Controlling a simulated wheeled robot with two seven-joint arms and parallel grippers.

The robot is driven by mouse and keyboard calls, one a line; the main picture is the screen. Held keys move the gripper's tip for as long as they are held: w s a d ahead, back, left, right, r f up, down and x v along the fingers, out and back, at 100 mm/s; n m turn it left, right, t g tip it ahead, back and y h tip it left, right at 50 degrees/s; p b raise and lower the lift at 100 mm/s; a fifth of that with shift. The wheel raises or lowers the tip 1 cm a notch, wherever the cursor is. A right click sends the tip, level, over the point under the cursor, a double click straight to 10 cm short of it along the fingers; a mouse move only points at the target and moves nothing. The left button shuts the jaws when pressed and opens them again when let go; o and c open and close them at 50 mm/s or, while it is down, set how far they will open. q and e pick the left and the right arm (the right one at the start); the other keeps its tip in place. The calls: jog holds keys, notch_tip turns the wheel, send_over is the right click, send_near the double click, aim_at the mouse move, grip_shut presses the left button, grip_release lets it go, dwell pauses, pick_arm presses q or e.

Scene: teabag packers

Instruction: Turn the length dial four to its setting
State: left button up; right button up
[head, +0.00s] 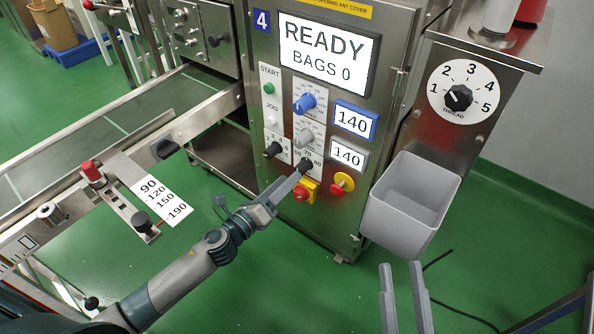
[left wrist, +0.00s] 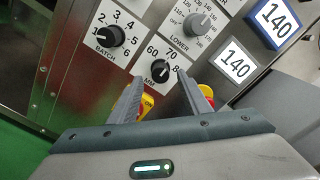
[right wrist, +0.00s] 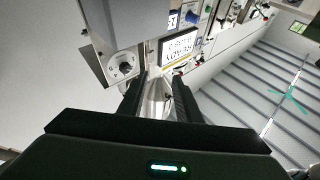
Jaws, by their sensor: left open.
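The length dial is a black knob marked MM (head: 306,164), with 60, 70 and 80 around it, low on the front of machine 4. In the left wrist view the dial (left wrist: 160,69) lies between the fingertips. Its light pointer mark seems to face the 80 side, but is small. My left gripper (head: 296,180) is open, its fingertips at the dial, one on each side; contact cannot be told. My right gripper (head: 402,266) is open and empty in front of the grey bin, away from the panel.
The batch dial (left wrist: 109,37) and lower dial (left wrist: 199,24) sit close by. The screen (head: 326,55) reads READY, BAGS 0. A grey bin (head: 410,205) hangs at the right.

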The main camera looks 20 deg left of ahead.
aim_at(302, 168)
pick_arm(q)
jog(key=shift+x, duration=2.7)
jog(key=shift+c, duration=0.4)
jog(key=c, duration=1)
